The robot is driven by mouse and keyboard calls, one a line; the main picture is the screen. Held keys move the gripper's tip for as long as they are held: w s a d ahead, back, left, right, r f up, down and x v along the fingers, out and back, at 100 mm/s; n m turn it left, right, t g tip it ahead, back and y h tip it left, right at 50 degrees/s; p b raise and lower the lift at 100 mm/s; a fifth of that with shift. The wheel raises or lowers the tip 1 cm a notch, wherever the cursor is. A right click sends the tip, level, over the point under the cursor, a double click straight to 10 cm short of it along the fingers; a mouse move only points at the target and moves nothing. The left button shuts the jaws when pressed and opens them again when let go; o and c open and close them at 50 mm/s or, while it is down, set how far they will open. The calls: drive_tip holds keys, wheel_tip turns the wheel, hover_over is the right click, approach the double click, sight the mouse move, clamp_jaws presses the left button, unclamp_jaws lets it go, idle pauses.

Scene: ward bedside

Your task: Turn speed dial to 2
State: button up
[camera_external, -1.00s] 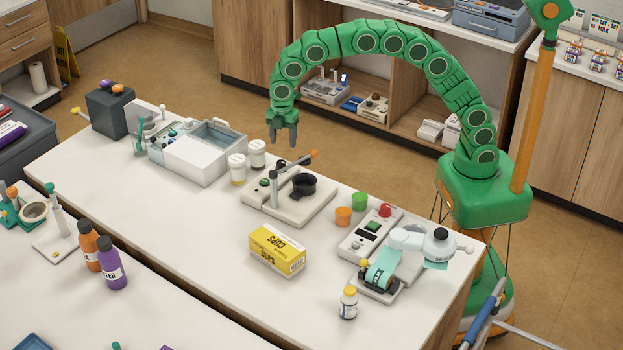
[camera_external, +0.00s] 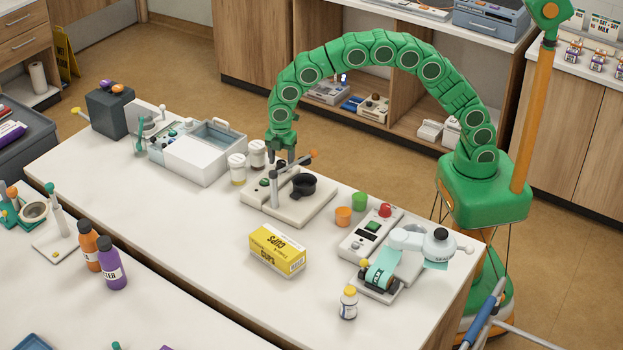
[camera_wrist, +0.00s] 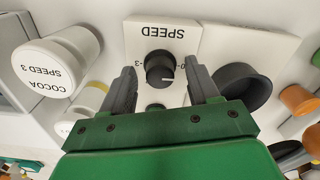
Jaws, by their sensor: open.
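The speed dial (camera_wrist: 158,72) is a black knob on a white panel marked SPEED (camera_wrist: 162,32), which reads upside down in the wrist view. A "0" shows to the dial's right and a "3" to its left. Its white pointer line points right, to the 0 side. My gripper (camera_wrist: 161,75) is open, with one finger on each side of the dial and a visible gap to it. In the external view my gripper (camera_external: 282,156) is low over the back of the cream machine (camera_external: 310,212); the dial cannot be made out there.
A lidded jar labelled COCOA SPEED 3 (camera_wrist: 62,60) stands left of the dial, with another jar (camera_wrist: 88,105) near it. The machine's black cup (camera_external: 303,186) and upright post with lever (camera_external: 274,188) are close to my gripper. A yellow box (camera_external: 278,250) stands in front.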

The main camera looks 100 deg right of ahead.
drive_tip(key=c, duration=1)
drive_tip(key=shift+c, duration=0.2)
drive_tip(key=shift+m, duration=0.3)
drive_tip(key=m, duration=0.5)
drive_tip(key=shift+a+m, duration=0.1)
drive_tip(key=shift+m, duration=0.2)
drive_tip(key=m, duration=1.1)
drive_tip(key=shift+a+m, duration=0.15)
drive_tip(key=shift+m, duration=0.25)
drive_tip(key=m, duration=0.5)
drive_tip(key=shift+r+m, duration=0.1)
drive_tip(key=shift+m, duration=0.2)
